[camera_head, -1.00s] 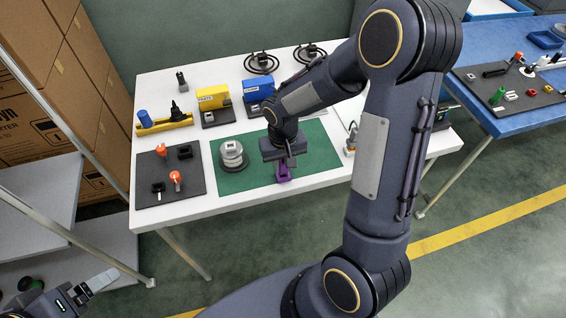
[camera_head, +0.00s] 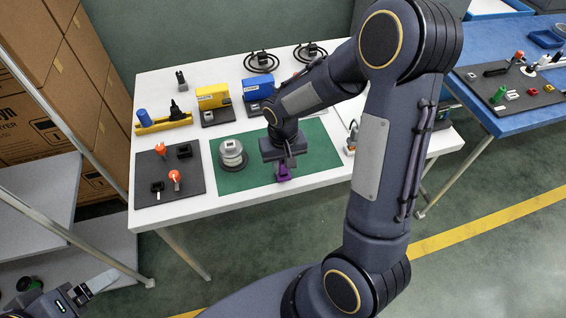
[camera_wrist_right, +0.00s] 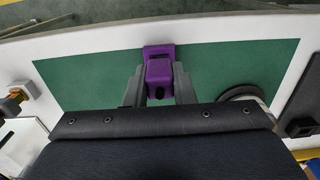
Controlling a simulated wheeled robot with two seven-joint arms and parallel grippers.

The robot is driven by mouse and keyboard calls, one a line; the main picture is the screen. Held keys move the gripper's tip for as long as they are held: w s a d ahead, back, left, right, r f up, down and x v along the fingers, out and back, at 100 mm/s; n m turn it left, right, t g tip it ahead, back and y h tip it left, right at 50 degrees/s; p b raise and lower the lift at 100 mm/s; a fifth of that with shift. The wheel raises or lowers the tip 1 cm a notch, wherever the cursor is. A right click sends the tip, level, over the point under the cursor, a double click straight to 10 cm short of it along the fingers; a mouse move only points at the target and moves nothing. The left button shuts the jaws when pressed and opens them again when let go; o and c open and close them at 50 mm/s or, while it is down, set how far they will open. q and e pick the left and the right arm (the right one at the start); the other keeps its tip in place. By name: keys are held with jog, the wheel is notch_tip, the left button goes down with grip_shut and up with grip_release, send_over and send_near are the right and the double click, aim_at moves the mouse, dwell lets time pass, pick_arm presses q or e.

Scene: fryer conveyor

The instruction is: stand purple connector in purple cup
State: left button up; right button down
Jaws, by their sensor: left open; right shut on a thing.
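My right gripper (camera_head: 289,163) points down over the front part of the green mat. In the right wrist view its two fingers (camera_wrist_right: 159,80) are shut on a purple block, the purple connector (camera_wrist_right: 160,71). A second purple part, apparently the purple cup (camera_wrist_right: 158,49), shows just beyond the connector in that view. In the head view the purple (camera_head: 283,173) shows just below the fingertips, near the mat's front edge. I cannot tell whether the connector sits in the cup or is above it. My left gripper (camera_head: 101,281) is open and empty at the lower left, away from the table.
The green mat (camera_head: 315,160) also carries a round grey stack (camera_head: 232,154) to the left of my right gripper. A dark board (camera_head: 150,192) with small parts lies further left. Yellow and blue boxes (camera_head: 213,97) stand behind. The white table's front edge is close to the purple parts.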

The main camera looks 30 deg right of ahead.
jog(key=shift+f+b, duration=0.55)
jog(key=shift+f, duration=0.15)
jog(key=c, duration=1.1)
grip_release()
jog(key=shift+c, duration=0.2)
jog(key=shift+r, duration=0.2)
jog(key=shift+r+p, duration=2.35)
jog(key=shift+r, duration=0.55)
notch_tip(320, 180, up, 8)
jog(key=shift+f, duration=0.1)
